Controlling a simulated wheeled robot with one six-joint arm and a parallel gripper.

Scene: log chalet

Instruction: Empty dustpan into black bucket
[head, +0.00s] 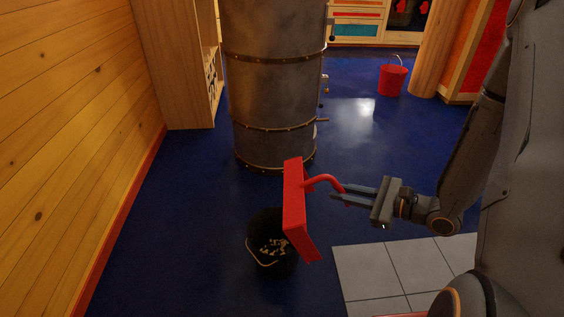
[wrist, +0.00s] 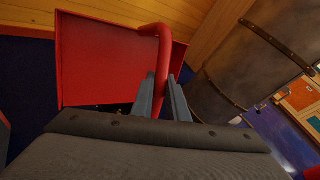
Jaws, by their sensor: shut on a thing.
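A red dustpan (head: 294,207) is held tilted steeply on its side, over the right part of a black bucket. It also shows in the wrist view (wrist: 95,62). My gripper (head: 340,195) is shut on the dustpan's red handle (wrist: 164,60), to the right of the pan. The black bucket (head: 258,230) stands on the blue floor below and left of the pan, with its wire handle hanging down in front. Pale bits of debris (head: 273,247) lie inside the bucket. The pan hides the bucket's right side. The pan's inner face is turned away in the head view.
A large metal cylinder (head: 275,90) stands just behind the bucket. A wooden wall (head: 70,110) and shelf unit (head: 180,60) are on the left. A red bucket (head: 391,80) stands at the back right. Pale tiles (head: 395,270) lie front right. Blue floor is clear between.

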